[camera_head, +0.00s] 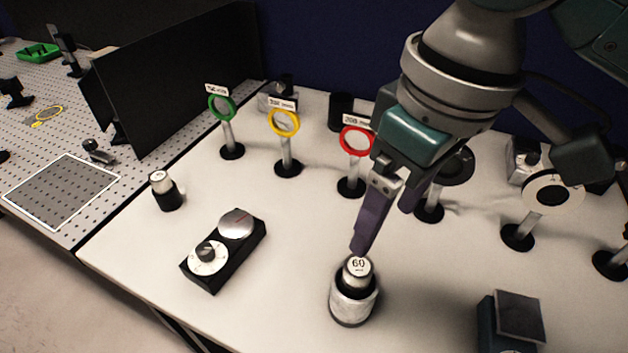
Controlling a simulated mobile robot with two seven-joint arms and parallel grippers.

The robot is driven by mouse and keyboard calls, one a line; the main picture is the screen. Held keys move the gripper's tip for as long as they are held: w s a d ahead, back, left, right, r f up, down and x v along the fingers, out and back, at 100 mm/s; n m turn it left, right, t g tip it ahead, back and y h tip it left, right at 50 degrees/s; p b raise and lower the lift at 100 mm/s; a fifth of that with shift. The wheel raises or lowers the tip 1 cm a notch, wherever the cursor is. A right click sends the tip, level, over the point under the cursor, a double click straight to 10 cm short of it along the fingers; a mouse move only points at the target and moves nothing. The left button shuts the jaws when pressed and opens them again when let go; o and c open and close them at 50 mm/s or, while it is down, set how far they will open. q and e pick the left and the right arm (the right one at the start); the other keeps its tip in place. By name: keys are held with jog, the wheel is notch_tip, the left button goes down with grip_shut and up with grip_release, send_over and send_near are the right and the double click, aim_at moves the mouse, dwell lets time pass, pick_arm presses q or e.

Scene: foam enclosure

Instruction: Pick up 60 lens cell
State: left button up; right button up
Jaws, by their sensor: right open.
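The 60 lens cell (357,268) is a small silver cylinder with a white top marked "60". It sits upright in a black and silver round holder (353,301) on the white table. My right gripper (388,228) reaches down from the upper right with purple fingers. It is open, and the fingers are apart with nothing between them. One fingertip is just above and behind the lens cell in the picture; I cannot tell whether it touches. My left gripper is not in view.
Green (222,107), yellow (284,121) and red (355,141) ring mounts stand on posts behind. A black box with dials (224,250) and a small silver-topped cylinder (164,190) are to the left. A dark block (511,322) is at front right. White table (300,220) is clear between.

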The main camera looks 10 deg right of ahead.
aim_at(359, 266)
jog(key=f, duration=0.3)
jog(key=w+f, duration=0.1)
jog(key=shift+a+f, duration=0.25)
jog(key=shift+f, duration=0.1)
jog(key=f, duration=0.3)
jog(key=a+f, duration=0.1)
jog(key=f, duration=0.1)
jog(key=shift+f, duration=0.15)
jog(key=shift+c, duration=0.2)
grip_shut()
